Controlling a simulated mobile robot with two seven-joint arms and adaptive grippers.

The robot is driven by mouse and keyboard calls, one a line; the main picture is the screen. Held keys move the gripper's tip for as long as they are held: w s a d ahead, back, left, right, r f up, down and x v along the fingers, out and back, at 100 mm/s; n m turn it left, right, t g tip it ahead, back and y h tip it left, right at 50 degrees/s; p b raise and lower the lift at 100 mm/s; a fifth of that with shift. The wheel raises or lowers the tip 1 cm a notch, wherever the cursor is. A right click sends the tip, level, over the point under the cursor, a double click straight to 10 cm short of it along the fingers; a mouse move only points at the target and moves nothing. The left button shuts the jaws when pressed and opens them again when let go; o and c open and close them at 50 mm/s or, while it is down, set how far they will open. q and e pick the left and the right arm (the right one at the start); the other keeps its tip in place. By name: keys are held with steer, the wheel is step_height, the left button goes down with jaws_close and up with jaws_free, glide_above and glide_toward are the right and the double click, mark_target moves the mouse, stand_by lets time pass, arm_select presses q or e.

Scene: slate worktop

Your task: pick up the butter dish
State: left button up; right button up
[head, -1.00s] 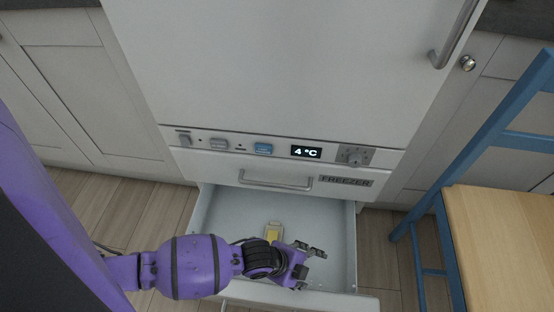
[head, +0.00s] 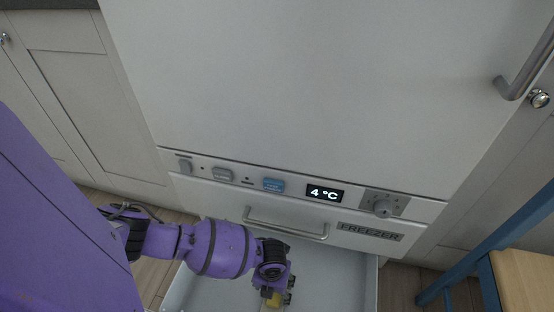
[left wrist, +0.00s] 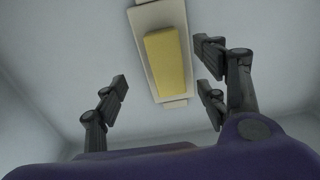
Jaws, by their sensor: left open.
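The butter dish is a pale, flat dish (left wrist: 143,19) with small end tabs and a yellow block of butter (left wrist: 168,62) on it. It lies in the open freezer drawer. In the head view only a bit of its yellow (head: 272,300) shows beside my gripper, at the bottom edge. My left gripper (head: 283,288) points down into the drawer over the dish. In the left wrist view my left gripper (left wrist: 164,84) is open and empty, its fingers apart to either side of the dish's near end. My right gripper is not in view.
The drawer (head: 335,275) has pale walls around the dish, with free floor to its right. The freezer front (head: 290,228) with its bar handle (head: 286,229) stands just behind. A blue chair (head: 508,225) with a wooden seat is at the right.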

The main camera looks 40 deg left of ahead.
arm_select(q)
step_height(320, 180, down, 4)
steer(key=shift+w+r+b, duration=0.1)
steer(key=shift+r+b, duration=0.05)
steer(key=shift+b, duration=0.65)
steer(key=shift+r, duration=0.15)
steer(key=shift+c, duration=1)
steer(key=shift+a, duration=0.1)
jaws_close()
